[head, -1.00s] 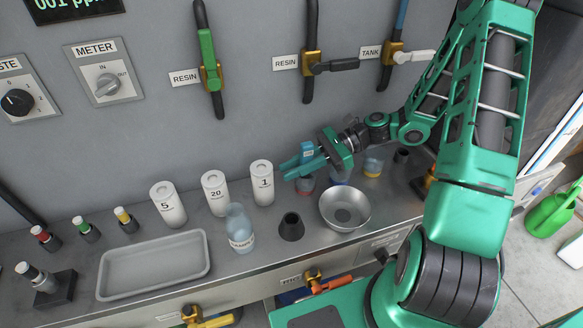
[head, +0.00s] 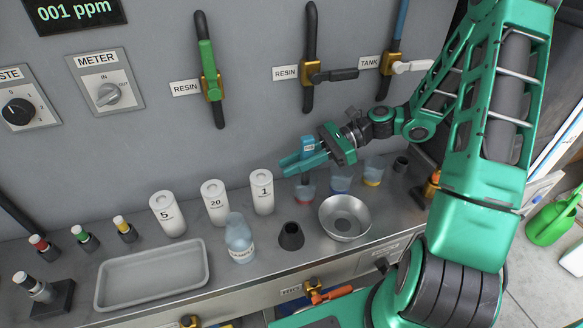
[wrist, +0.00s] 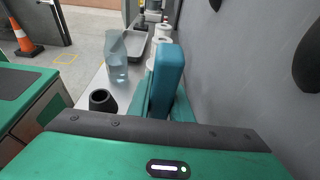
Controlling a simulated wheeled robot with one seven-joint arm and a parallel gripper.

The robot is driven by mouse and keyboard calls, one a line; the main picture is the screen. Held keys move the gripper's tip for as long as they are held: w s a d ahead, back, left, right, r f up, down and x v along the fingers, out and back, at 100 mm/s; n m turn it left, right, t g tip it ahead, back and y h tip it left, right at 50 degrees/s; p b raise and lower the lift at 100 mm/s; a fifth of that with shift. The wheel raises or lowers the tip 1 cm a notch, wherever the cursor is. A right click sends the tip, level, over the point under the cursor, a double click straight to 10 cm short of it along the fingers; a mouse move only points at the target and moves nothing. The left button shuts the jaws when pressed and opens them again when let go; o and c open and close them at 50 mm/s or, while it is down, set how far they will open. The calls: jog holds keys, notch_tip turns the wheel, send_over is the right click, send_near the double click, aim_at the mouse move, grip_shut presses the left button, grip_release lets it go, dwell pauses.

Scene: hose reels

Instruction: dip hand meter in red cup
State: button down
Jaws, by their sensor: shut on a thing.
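My gripper (head: 300,164) is shut on the hand meter (head: 309,146), a small blue block with a label. In the wrist view the hand meter (wrist: 168,78) stands up between the fingers. The red cup (head: 305,191), a clear cup with red at its bottom, stands on the steel counter below my fingertips. The meter appears above the cup, apart from it. The meter's lower end is hidden by the fingers in the head view. I cannot make out the red cup in the wrist view.
A blue cup (head: 341,180) and a yellow cup (head: 373,172) stand right of the red cup. A metal bowl (head: 345,230), black cone holder (head: 291,237), bottle (head: 239,243) and white canister marked 1 (head: 263,195) are nearby. The wall (head: 262,120) rises behind.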

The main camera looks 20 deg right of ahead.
aim_at(301, 144)
jog(key=shift+r, duration=2.65)
